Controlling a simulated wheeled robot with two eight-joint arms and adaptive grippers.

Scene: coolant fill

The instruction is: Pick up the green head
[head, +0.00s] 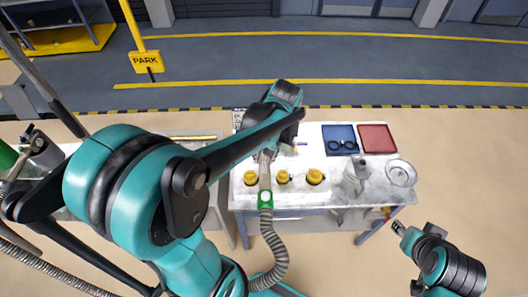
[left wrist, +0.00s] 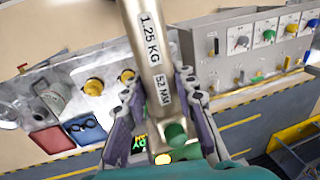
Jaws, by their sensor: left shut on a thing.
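The green head (head: 265,198) shows in the head view as a green collar between a pale metal tube and a ribbed grey hose (head: 267,225). My left gripper (head: 282,138) is over the back left of the table, above the collar in the picture, largely hidden by its own arm. In the left wrist view, my left gripper (left wrist: 153,88) is shut around the metal tube (left wrist: 150,45), labelled "1.25 KG" and "52 MM". A green round part (left wrist: 176,135) shows at the tube's lower end. My right gripper (head: 399,229) is at the lower right, too small to read.
The white table (head: 335,194) bears several yellow caps (head: 315,176), a blue tray (head: 340,132) with black rings, a red tray (head: 377,132), a metal can (head: 353,176) and a round pale dish (head: 401,173). A knob panel (left wrist: 250,50) shows in the wrist view.

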